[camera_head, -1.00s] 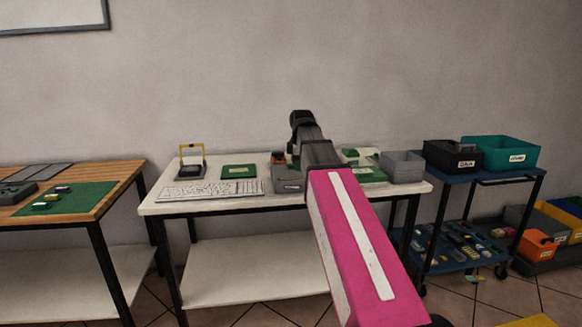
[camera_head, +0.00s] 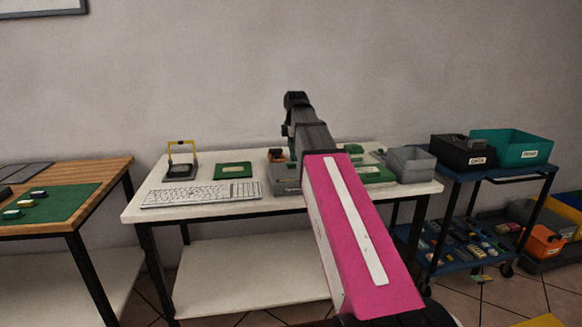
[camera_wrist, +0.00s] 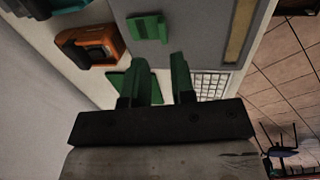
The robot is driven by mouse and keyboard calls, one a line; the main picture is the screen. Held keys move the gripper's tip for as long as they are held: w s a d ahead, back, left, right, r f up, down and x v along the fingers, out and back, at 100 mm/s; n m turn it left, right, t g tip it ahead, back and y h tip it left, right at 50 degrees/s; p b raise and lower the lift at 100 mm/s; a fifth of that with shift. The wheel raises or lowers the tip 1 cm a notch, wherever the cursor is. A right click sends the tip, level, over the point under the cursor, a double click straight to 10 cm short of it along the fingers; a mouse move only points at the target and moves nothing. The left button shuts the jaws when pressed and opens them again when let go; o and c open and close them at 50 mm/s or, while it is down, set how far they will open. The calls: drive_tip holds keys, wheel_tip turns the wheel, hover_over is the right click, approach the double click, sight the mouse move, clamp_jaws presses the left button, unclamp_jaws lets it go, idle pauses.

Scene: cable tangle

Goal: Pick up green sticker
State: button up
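In the wrist view, a small green piece (camera_wrist: 148,27) lies on a grey surface beyond my fingertips; it may be the green sticker, but I read no label on it. My gripper (camera_wrist: 160,72) has two green fingers held apart, with nothing visible between them. The fingers are apart from the green piece in the picture. In the head view my dark wrist (camera_head: 297,105) is above the white table (camera_head: 225,209), and my arm hides the fingers and part of the tabletop.
A keyboard (camera_head: 200,194), green board (camera_head: 236,170), yellow-framed stand (camera_head: 182,162), grey device (camera_head: 282,180) and grey bin (camera_head: 410,163) are on the table. An orange item (camera_wrist: 92,46) is left of the green piece. A blue cart (camera_head: 470,177) with bins stands right.

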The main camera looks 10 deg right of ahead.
drive_tip(key=shift+w+f, duration=0.2)
drive_tip(key=shift+f, duration=1.05)
drive_tip(key=shift+w+f, duration=0.15)
drive_tip(key=shift+f, duration=1.1)
drive_tip(key=shift+w+f, duration=0.2)
drive_tip(key=shift+f, duration=1.05)
clamp_jaws()
